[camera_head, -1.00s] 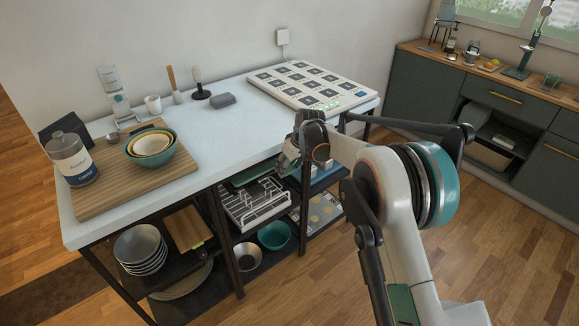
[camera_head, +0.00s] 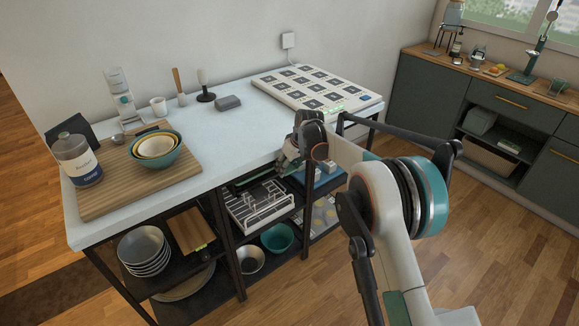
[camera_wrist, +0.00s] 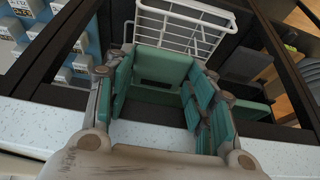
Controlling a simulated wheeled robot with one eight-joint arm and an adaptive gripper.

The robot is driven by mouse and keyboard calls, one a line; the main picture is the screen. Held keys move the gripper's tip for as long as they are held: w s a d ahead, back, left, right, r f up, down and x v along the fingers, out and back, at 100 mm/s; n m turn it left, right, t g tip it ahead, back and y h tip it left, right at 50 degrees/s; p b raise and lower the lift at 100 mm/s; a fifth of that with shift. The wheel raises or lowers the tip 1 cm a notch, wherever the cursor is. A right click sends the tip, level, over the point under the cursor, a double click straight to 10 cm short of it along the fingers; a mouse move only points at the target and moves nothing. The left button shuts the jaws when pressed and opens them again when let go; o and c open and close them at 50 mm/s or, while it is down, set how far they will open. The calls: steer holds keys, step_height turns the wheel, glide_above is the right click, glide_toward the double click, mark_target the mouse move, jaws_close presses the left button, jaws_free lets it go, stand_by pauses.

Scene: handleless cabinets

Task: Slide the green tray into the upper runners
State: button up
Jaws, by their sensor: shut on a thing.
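The green tray (camera_head: 256,181) shows in the head view as a thin green strip just under the worktop, above the white wire rack. In the wrist view a green panel (camera_wrist: 163,67) lies between the fingers, and more green (camera_wrist: 246,109) shows to the right. My gripper (camera_head: 290,160) is at the front of the shelf unit, below the worktop edge. In the wrist view its teal-padded fingers (camera_wrist: 160,84) are shut on the green tray. The upper runners cannot be made out; the worktop and my arm hide much of that bay.
The white wire rack (camera_head: 258,208) stands on the shelf below, with a teal bowl (camera_head: 278,238) and a metal bowl (camera_head: 249,259) under it. Dark frame posts (camera_head: 230,250) divide the bays. The worktop (camera_head: 225,135) overhangs close to my gripper. Wooden floor is open at right.

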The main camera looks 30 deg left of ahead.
steer(key=o, duration=1.2)
steer(key=v, duration=1.2)
